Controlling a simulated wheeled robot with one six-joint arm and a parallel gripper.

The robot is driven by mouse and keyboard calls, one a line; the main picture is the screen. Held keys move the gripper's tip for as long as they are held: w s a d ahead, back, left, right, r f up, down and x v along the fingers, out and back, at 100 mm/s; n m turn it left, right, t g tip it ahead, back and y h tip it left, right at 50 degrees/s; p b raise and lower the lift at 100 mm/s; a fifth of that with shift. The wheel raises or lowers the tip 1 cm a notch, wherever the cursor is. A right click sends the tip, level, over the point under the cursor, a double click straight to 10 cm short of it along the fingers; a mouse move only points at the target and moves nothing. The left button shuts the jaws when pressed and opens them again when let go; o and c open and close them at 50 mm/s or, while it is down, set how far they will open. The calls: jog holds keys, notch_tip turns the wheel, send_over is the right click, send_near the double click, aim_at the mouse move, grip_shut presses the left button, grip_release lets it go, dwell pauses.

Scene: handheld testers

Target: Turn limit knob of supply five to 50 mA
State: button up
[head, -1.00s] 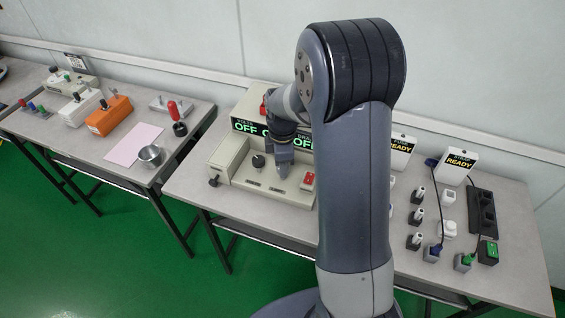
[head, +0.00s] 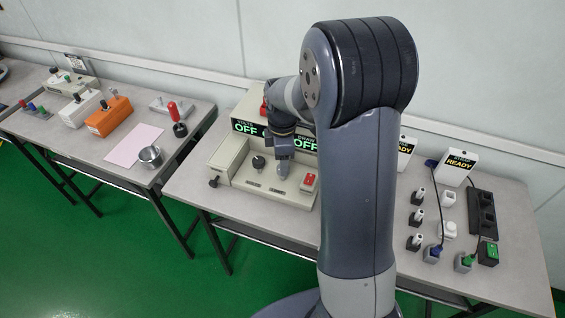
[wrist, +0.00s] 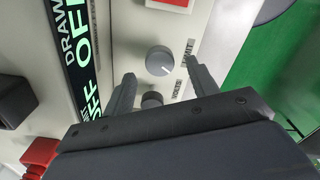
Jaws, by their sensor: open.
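The supply (head: 235,172) is a cream box with a dark display reading OFF under VOLTS and under DRAW. In the wrist view its round grey knob (wrist: 160,60), with a white pointer line, sits beside the LIMIT label (wrist: 187,52). A black knob (wrist: 152,99) sits by the VOLTS label; it also shows in the head view (head: 258,162). My gripper (wrist: 160,68) is open, its fingers on either side of the knob row, tips near the grey knob; contact cannot be told.
A red switch (head: 309,180) sits on the panel right of my gripper. Strap testers (head: 458,165), plugs and a dark socket strip (head: 482,212) stand on the right of the table. A second table (head: 100,160) at left holds other testers and a metal cup (head: 150,155).

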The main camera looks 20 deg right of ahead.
notch_tip(320, 180, up, 8)
dwell(0.5)
notch_tip(320, 180, down, 11)
jog(key=shift+r, duration=0.15)
dwell(0.3)
jog(key=shift+r, duration=0.15)
jog(key=shift+f, duration=0.2)
jog(key=m, duration=1.1)
jog(key=shift+r, duration=0.1)
jog(key=m, duration=0.6)
jog(key=shift+d, duration=0.1)
jog(key=m, duration=0.5)
jog(key=shift+m, duration=0.3)
dwell(1.1)
